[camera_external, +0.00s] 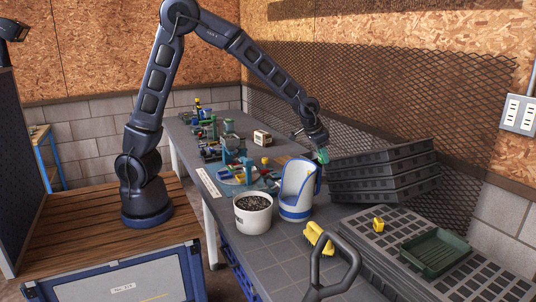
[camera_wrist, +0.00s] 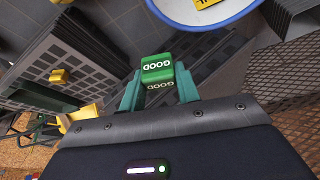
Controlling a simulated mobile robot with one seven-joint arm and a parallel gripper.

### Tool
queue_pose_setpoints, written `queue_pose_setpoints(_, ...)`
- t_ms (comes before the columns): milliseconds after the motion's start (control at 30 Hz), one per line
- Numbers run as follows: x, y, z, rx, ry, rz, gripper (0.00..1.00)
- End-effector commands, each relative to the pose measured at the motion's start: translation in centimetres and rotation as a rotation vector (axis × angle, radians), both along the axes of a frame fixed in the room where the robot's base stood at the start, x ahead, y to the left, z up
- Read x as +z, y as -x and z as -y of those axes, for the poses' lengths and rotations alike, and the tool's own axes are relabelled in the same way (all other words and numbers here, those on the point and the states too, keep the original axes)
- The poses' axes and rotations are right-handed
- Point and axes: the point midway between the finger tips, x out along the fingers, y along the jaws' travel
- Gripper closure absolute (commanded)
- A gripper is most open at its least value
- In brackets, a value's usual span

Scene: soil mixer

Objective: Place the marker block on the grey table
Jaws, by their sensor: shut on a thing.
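The marker block is a green block (camera_wrist: 156,68) with the word GOOD on it. My gripper (camera_wrist: 158,86) is shut on it, with a teal finger on either side, in the wrist view. In the external view my gripper (camera_external: 320,153) is in the air near the left end of the black tray stack, and only a small green patch shows at its tip. The grey table (camera_external: 266,251) runs below and has bare tiled surface near the front. The block's underside is hidden.
A white-and-blue scoop-shaped container (camera_external: 297,190) and a white pot of soil (camera_external: 254,213) stand near my gripper. Black trays (camera_external: 385,173) are stacked to the right.

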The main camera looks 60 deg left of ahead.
Motion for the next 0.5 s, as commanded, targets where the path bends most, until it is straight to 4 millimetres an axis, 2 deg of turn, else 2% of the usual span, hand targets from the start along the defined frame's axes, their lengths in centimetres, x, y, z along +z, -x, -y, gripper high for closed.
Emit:
queue_pose_setpoints(100,0.0,-2.1,-3.1,0.04,-0.001,-0.001,0.9)
queue_pose_setpoints(267,0.0,-4.5,-7.1,0.089,0.0,0.0,0.9)
queue_pose_setpoints(500,-0.1,-7.7,-13.8,0.165,0.0,-0.001,0.9)
